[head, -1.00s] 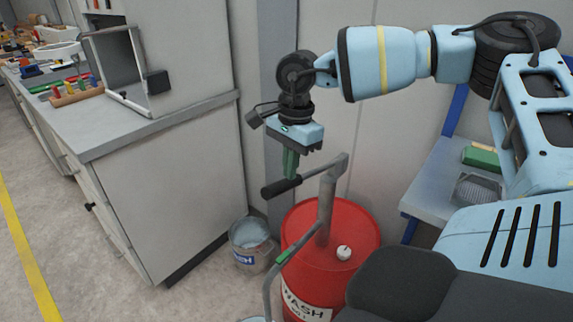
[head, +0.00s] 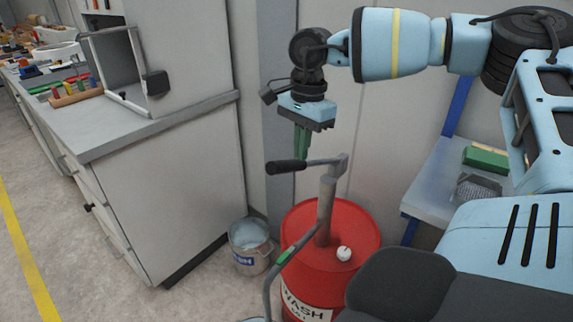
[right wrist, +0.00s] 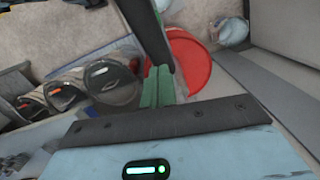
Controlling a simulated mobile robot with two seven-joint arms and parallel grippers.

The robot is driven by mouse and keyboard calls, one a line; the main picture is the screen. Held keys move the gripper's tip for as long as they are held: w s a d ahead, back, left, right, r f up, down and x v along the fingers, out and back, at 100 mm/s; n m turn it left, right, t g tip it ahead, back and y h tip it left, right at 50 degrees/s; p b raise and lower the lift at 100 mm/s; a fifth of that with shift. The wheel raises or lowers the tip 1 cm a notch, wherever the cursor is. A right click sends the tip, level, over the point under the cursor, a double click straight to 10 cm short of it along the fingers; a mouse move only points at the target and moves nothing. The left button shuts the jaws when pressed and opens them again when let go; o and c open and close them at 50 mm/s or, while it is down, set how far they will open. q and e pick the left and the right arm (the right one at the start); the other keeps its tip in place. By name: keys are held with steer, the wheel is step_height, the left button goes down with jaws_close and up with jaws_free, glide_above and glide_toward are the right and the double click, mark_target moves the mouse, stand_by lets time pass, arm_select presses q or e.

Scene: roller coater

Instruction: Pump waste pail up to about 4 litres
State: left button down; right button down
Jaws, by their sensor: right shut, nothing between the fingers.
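A red drum (head: 350,232) labelled WASH stands on the floor in the head view. A grey hand pump (head: 326,205) rises from its top, with a lever ending in a black grip (head: 287,167). My right gripper (head: 302,157) has its green fingers shut and empty, at the lever near the grip; I cannot tell whether they touch it. A pail (head: 250,246) with a blue label, partly legible, stands left of the drum with pale contents. The hose (head: 272,285) runs down to the bottom edge. The right wrist view shows the drum (right wrist: 190,62) and the dark lever (right wrist: 148,30). My left gripper is out of view.
A grey cabinet (head: 170,190) with a worktop stands left of the pail. A wall is close behind the drum. A bench (head: 430,190) with a green box and a tray is at the right. Floor at left is clear.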

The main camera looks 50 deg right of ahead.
step_height(320, 180, up, 4)
steer(key=shift+d+r, duration=0.1)
steer(key=shift+d, duration=0.05)
steer(key=shift+d+r, duration=0.1)
steer(key=shift+r, duration=0.4)
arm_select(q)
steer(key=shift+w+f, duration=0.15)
arm_select(e)
steer(key=shift+s, duration=0.1)
stand_by(0.4)
